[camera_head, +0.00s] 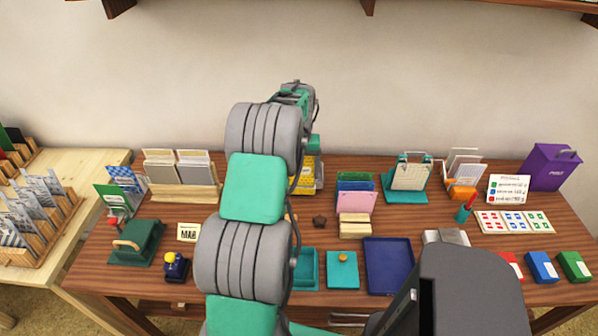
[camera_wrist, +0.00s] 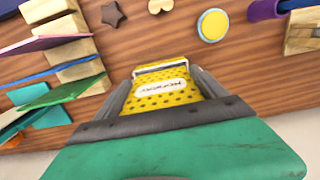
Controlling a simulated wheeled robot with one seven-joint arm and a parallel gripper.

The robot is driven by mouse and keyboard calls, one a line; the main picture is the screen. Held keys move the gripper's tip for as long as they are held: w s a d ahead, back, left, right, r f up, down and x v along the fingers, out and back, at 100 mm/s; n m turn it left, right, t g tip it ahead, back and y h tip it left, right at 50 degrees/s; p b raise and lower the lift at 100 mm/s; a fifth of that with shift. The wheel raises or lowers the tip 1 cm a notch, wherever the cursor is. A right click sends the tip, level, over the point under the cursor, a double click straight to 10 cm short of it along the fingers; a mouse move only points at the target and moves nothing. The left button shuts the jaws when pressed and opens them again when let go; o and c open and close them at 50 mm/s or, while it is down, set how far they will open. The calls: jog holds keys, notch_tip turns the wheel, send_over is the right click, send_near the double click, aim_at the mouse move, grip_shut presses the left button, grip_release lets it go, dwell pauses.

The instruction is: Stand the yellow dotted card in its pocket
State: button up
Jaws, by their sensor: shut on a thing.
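The yellow dotted card (camera_wrist: 165,100), with a white label, lies between the two fingers of my gripper (camera_wrist: 162,77) in the wrist view. My gripper is shut on it. In the head view part of the yellow card (camera_head: 309,178) shows just right of my arm, which hides the rest and my fingers. A stepped wooden card rack (camera_head: 354,226) stands to its right, with pink (camera_head: 352,201), blue and green cards upright in it. In the wrist view the rack (camera_wrist: 68,28) is at the left, apart from the card. I cannot tell which pocket is the yellow card's.
A brown star (camera_wrist: 113,14), a wooden heart (camera_wrist: 160,5) and a yellow-topped round piece (camera_wrist: 212,25) lie on the table near my gripper. A blue tray (camera_head: 388,266) and a teal stand (camera_head: 407,185) are right of my arm. Bare tabletop lies between the rack and the card.

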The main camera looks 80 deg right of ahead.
jog(key=f, duration=0.1)
jog(key=a+f, duration=0.1)
jog(key=shift+s+a+f+y, duration=0.1)
jog(key=shift+a+f+y, duration=0.1)
jog(key=shift+f+y, duration=0.15)
jog(key=o, duration=1.2)
jog(key=shift+s, duration=0.1)
jog(key=shift+o, duration=0.2)
jog(key=shift+f, duration=0.1)
jog(key=shift+d+r+p, duration=0.2)
jog(key=shift+r+p, duration=0.15)
jog(key=shift+r, duration=0.05)
jog(key=shift+w+d+r+p, duration=0.3)
jog(key=shift+d+r+p, duration=0.4)
jog(key=shift+r+p, duration=0.15)
jog(key=r, duration=0.2)
jog(key=r+p, duration=0.1)
jog(key=shift+a, duration=0.25)
jog(key=shift+r+p, duration=0.3)
jog(key=shift+r, duration=0.15)
